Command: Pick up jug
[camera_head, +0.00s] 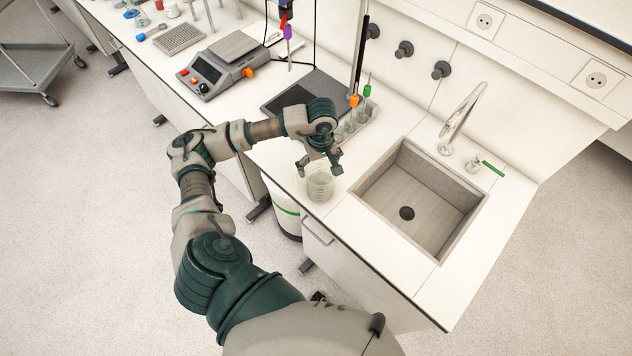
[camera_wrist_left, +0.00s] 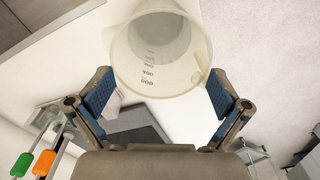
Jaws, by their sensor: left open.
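The jug (camera_head: 320,186) is a translucent beaker-like vessel with volume marks. It stands upright on the white counter, left of the sink. In the left wrist view the jug (camera_wrist_left: 158,55) fills the top middle, with dark marks on its wall and a handle or spout at its right side. My left gripper (camera_head: 319,167) is above and beside the jug in the head view. In the left wrist view its two blue-padded fingers (camera_wrist_left: 160,95) are spread wide, with the jug's near wall between or just beyond their tips. Contact is not visible. My right gripper is not in view.
The sink (camera_head: 408,213) and its tap (camera_head: 462,118) lie to the right. A rack of glassware with orange and green tops (camera_head: 358,118) stands just behind the jug. A hotplate or scale (camera_head: 222,66) is further left. The counter's front edge is close to the jug.

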